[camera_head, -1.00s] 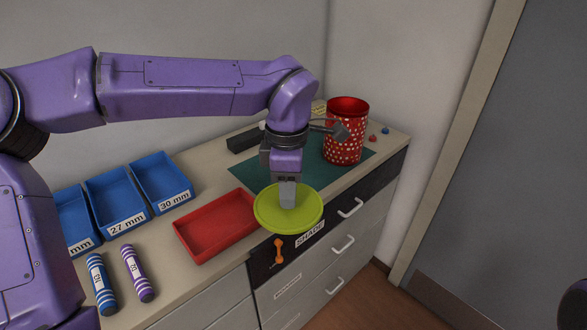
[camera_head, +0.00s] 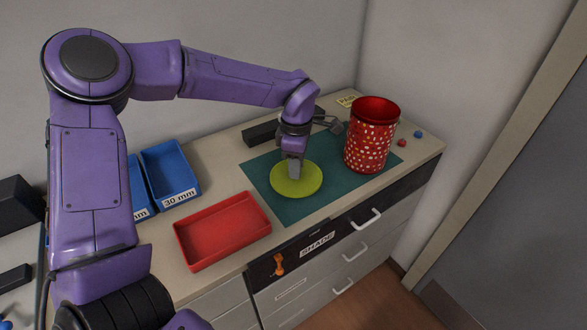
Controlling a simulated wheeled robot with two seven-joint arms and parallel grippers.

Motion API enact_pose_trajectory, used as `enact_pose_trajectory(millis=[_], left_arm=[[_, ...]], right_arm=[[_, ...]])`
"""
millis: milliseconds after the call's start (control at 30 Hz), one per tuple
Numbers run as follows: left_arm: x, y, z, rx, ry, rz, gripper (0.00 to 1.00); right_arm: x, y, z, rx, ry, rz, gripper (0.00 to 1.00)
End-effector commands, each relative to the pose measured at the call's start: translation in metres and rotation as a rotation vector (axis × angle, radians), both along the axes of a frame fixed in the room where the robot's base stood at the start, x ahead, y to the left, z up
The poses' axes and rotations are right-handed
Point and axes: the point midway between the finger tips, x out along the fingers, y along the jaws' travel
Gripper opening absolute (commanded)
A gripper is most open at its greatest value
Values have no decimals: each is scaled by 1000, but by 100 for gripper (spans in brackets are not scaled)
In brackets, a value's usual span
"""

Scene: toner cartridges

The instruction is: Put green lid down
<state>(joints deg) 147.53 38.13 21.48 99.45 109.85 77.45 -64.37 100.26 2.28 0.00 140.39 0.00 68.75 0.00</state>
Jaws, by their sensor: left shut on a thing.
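The green lid (camera_head: 309,183) is a flat round disc, level, over the dark teal mat (camera_head: 263,180) on the counter. I cannot tell whether it touches the mat. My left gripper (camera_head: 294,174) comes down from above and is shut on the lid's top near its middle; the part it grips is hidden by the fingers. The red can with white dots (camera_head: 371,142) stands upright and open at the top, to the right of the lid on the mat. My right gripper is not in view.
A red tray (camera_head: 196,238) lies left of the mat. Blue bins (camera_head: 169,170) stand farther left. A dark block (camera_head: 262,133) lies behind the lid. Small red (camera_head: 402,143) and blue (camera_head: 418,134) pieces lie right of the can. The mat's front part is clear.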

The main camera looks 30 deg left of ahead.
Motion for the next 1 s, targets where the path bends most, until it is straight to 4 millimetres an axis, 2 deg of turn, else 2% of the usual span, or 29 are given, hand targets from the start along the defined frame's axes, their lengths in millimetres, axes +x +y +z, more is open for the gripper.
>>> enact_pose_trajectory(millis=[200, 300, 367, 700, 733, 800, 1000], left_arm=[[10, 18, -23, 0, 2, 2, 0], [9, 17, -43, 1, 3, 0, 0], [9, 16, -50, 1, 0, -1, 0], [9, 16, -55, -1, 0, 1, 0], [9, 16, -56, -1, -1, 1, 31], [9, 16, -55, -1, -1, 1, 54], [9, 16, -55, -1, -1, 1, 54]], right_arm=[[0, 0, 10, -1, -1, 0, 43], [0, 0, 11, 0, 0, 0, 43], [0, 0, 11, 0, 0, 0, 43], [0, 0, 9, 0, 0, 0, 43], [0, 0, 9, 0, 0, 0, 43], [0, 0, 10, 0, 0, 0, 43], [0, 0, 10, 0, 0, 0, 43]])
